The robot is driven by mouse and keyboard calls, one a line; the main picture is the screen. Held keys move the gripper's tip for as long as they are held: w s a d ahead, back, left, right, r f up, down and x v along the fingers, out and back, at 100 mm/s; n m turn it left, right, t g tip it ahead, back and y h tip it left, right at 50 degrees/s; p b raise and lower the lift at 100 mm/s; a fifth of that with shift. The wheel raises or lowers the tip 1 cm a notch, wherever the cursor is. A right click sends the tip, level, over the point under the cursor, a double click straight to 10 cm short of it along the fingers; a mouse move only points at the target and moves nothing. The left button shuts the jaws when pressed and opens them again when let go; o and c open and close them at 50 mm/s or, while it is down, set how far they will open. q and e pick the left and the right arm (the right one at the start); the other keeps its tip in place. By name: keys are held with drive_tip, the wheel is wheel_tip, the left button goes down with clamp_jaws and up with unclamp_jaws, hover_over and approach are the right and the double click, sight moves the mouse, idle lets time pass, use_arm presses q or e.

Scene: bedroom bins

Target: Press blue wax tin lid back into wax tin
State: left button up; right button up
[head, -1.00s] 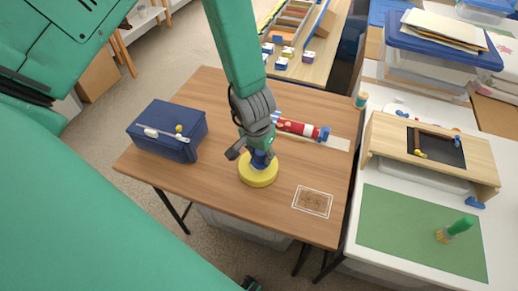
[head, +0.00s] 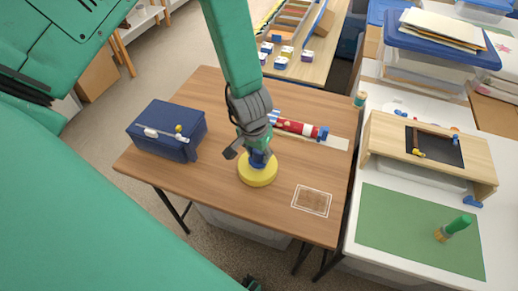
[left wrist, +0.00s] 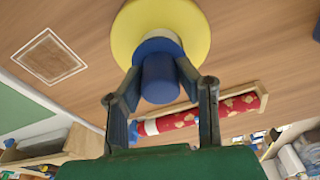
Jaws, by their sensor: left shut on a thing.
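A round yellow piece (head: 257,174) stands on the brown table and also shows in the left wrist view (left wrist: 198,35). A white ring (left wrist: 178,40) lies at its middle, which I take for the wax tin's rim. The blue lid (left wrist: 157,48), with a thick blue knob, is over this middle. My left gripper (head: 256,156) is above the yellow piece, its fingers on either side of the knob in the left wrist view (left wrist: 160,82), shut on it. I cannot tell how deep the lid sits, as its underside is hidden. My right gripper is not in view.
A blue box (head: 166,131) stands at the table's left. A red and blue roll (head: 297,127) lies behind the gripper, on the right. A white table with a green mat (head: 420,234) adjoins at right.

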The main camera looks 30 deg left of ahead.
sight(253, 164)
use_arm(q)
drive_tip(key=shift+a, duration=0.3)
drive_tip(key=shift+d+f+b, duration=0.1)
drive_tip(key=shift+f+b, duration=0.4)
drive_tip(key=shift+f, duration=0.55)
idle(0.3)
drive_tip(key=o, duration=1.2)
drive_tip(key=shift+r, duration=0.1)
drive_tip(key=r, duration=0.3)
drive_tip(key=s+r, duration=0.1)
drive_tip(key=r, duration=0.7)
drive_tip(key=shift+s+r, duration=0.25)
drive_tip(key=shift+s, duration=0.15)
